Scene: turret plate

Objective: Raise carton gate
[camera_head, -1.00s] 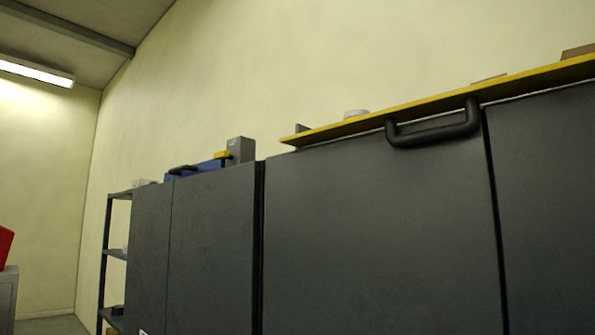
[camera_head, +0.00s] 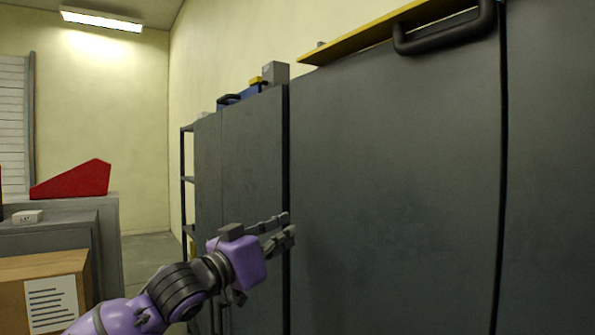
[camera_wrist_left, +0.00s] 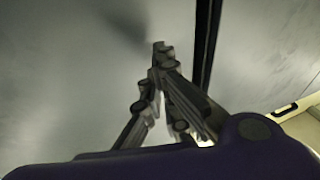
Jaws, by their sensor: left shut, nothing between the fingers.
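My left gripper (camera_head: 286,228) is in front of the tall dark grey panels in the head view, near the dark seam between two of them. It is shut and empty, and its fingertips also show in the left wrist view (camera_wrist_left: 160,55) against a grey surface. I cannot tell if they touch it. The wide grey panel (camera_head: 390,180) has a yellow board (camera_head: 375,35) along its top and a black handle (camera_head: 445,38) up there. I cannot tell which part is the carton gate. My right gripper is not in view.
A brown carton (camera_head: 15,290) with a printed label stands at the lower left. Behind it are a grey cabinet (camera_head: 85,210) and a red wedge-shaped thing (camera_head: 78,180). A dark shelf rack (camera_head: 184,155) stands past the panels. Some floor (camera_head: 147,255) shows clear between.

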